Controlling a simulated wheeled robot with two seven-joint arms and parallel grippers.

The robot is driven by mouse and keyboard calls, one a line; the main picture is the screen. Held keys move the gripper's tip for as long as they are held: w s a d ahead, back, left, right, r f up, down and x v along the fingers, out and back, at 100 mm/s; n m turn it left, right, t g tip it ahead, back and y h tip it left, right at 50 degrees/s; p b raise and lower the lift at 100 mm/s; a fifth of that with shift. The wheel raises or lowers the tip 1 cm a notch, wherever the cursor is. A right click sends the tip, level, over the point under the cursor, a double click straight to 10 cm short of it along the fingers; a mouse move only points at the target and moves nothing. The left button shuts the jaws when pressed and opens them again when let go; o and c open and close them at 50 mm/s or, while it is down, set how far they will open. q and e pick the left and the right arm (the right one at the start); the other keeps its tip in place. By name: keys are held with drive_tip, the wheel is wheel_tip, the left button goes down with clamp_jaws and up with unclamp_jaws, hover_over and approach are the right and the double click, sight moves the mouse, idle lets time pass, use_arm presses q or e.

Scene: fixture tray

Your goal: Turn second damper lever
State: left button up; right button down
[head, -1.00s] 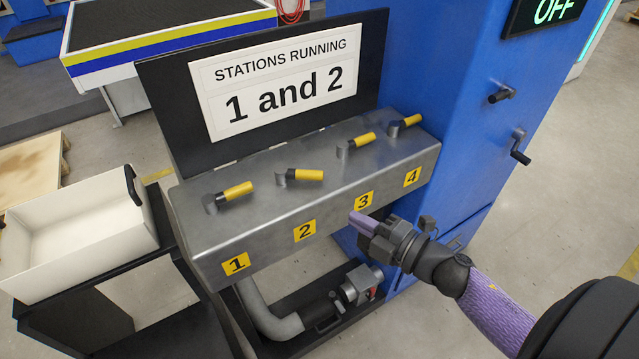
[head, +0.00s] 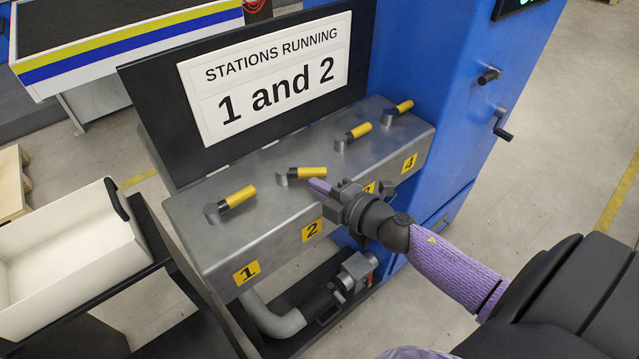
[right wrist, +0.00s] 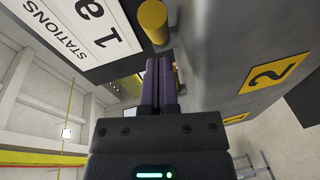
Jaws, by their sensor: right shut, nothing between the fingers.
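The second damper lever (head: 307,173), with a yellow grip on a grey pivot, sits on top of the metal box (head: 225,240) above the label 2 (head: 312,230). It points right, more across the box than the other levers. My right gripper (head: 319,185) is shut and empty, its purple fingertips just in front of the lever's free end. In the right wrist view, the shut fingers (right wrist: 160,82) point at a yellow lever end (right wrist: 153,20), close below it; I cannot tell whether they touch. My left gripper is not in view.
A lever 1 (head: 237,197), lever 3 (head: 358,131) and lever 4 (head: 403,107) stand along the box. A sign (head: 270,78) behind them reads "STATIONS RUNNING 1 and 2". A blue cabinet (head: 440,70) is at right, a white bin (head: 75,255) at left.

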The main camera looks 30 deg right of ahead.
sight(317, 174)
drive_tip(key=shift+w+d+f, duration=0.1)
drive_tip(key=shift+w+d, duration=0.2)
drive_tip(key=shift+w, duration=0.2)
drive_tip(key=shift+w+d+f+n+g+y+b, duration=0.15)
drive_tip(key=shift+w+d+n+y+b, duration=0.1)
drive_tip(key=shift+d+n+y+b, duration=0.25)
drive_tip(key=shift+w+d+r+n+g+y+b, duration=0.1)
drive_tip(key=shift+w+d+n+g+y+b, duration=0.15)
drive_tip(key=shift+y+b, duration=0.3)
drive_tip(key=shift+w+d, duration=0.1)
drive_tip(key=shift+w, duration=0.05)
use_arm(q)
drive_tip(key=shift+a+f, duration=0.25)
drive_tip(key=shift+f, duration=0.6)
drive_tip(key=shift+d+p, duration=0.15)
drive_tip(key=shift+p, duration=0.15)
